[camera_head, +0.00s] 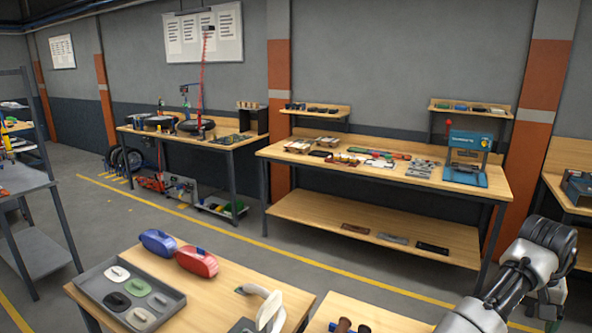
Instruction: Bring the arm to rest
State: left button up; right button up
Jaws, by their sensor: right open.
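My right arm reaches in at the lower right of the head view, bent at a dark joint. My right gripper (547,311) hangs low behind the forearm, partly covered by it, and is open with nothing seen in it. It is to the right of the near wooden tables, apart from the objects on them. My left arm and gripper are not in view.
A near table holds a grey tray (90,281) of oval pieces, a blue case (157,242), a red case (197,261) and a pale curved object (268,308). Workbenches (440,183) line the wall. The grey floor (290,262) between is clear.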

jog(key=s+f+n+t+h, duration=0.25)
jog(key=s+f+h, duration=0.25)
jog(key=s+f, duration=0.5)
jog(key=s+a+f+n+t+y, duration=0.1)
jog(key=s+a+f+n+y, duration=0.25)
jog(key=s+a, duration=0.6)
jog(key=s+a+f+n+y, duration=0.25)
jog(key=s+a+f, duration=0.3)
jog(key=a, duration=0.65)
notch_tip(320, 180, down, 40)
jog(key=s+n+g+b, duration=0.1)
jog(key=s+b, duration=0.1)
jog(key=b, duration=1.1)
pick_arm(q)
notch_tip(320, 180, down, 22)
jog(key=b, duration=0.9)
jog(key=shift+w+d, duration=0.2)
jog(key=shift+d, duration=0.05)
pick_arm(e)
jog(key=s+d+f, duration=0.1)
jog(key=s+f, duration=0.7)
jog(key=f, duration=0.4)
jog(key=s+d+f+g, duration=0.1)
jog(key=s+f, duration=0.6)
jog(key=f, duration=0.4)
jog(key=shift+s+d+f, duration=0.3)
jog(key=shift+s+f, duration=0.1)
